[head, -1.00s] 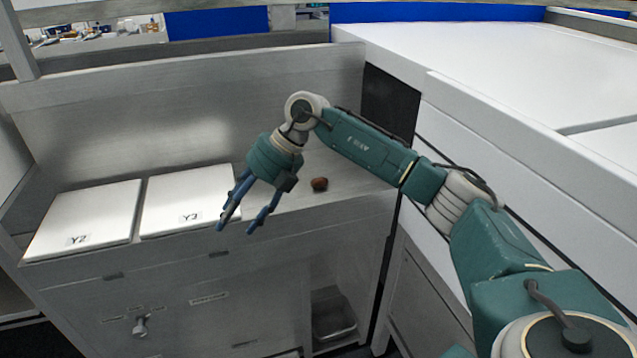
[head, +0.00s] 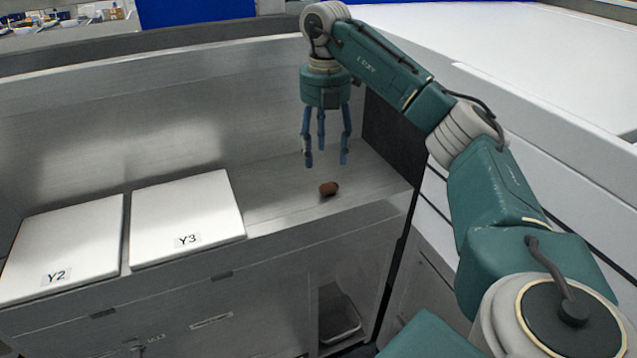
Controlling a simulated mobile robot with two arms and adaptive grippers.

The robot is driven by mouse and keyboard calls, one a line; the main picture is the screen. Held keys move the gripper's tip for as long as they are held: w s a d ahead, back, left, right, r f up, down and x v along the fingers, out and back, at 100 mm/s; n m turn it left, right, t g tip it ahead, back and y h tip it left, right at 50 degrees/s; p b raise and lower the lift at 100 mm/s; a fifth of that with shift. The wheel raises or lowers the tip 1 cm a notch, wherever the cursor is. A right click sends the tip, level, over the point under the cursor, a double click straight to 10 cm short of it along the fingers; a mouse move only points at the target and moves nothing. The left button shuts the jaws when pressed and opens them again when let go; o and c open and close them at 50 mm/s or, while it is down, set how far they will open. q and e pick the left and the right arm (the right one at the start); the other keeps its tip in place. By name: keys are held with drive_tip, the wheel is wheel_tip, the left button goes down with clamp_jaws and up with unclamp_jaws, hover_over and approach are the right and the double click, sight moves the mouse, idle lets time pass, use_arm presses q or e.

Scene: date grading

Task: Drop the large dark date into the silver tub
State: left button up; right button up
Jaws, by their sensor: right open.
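A dark reddish-brown date (head: 329,188) lies on the steel counter, right of the white panels. My right gripper (head: 325,162) points down above and slightly behind the date, with its blue fingers spread and empty. The fingertips are apart from the date. A silver tub (head: 338,325) sits low in an open recess in the counter's front, below the date. Its inside is only partly seen. My left gripper is not in view.
Two white panels, labelled Y2 (head: 62,255) and Y3 (head: 187,215), lie on the counter to the left. A steel backsplash (head: 130,140) rises behind. The counter around the date is clear. A white surface (head: 520,60) stands at the right.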

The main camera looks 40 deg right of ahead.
hover_over(329, 184)
drive_tip(key=f, duration=0.4)
drive_tip(key=shift+s+a+f, duration=0.1)
drive_tip(key=shift+a, duration=0.25)
drive_tip(key=shift+f+p, duration=0.25)
drive_tip(key=shift+p, duration=0.05)
drive_tip(key=f, duration=0.2)
drive_tip(key=d+f+p, duration=0.1)
drive_tip(key=f, duration=0.1)
drive_tip(key=shift+f+p, duration=0.3)
drive_tip(key=shift+f, duration=0.1)
drive_tip(key=shift+w+a, duration=0.1)
drive_tip(key=shift+w, duration=0.1)
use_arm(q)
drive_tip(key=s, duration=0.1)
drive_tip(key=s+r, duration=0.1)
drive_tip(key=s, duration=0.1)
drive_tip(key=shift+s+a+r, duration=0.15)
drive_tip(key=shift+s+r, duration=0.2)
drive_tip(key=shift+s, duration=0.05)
use_arm(e)
drive_tip(key=c, duration=1)
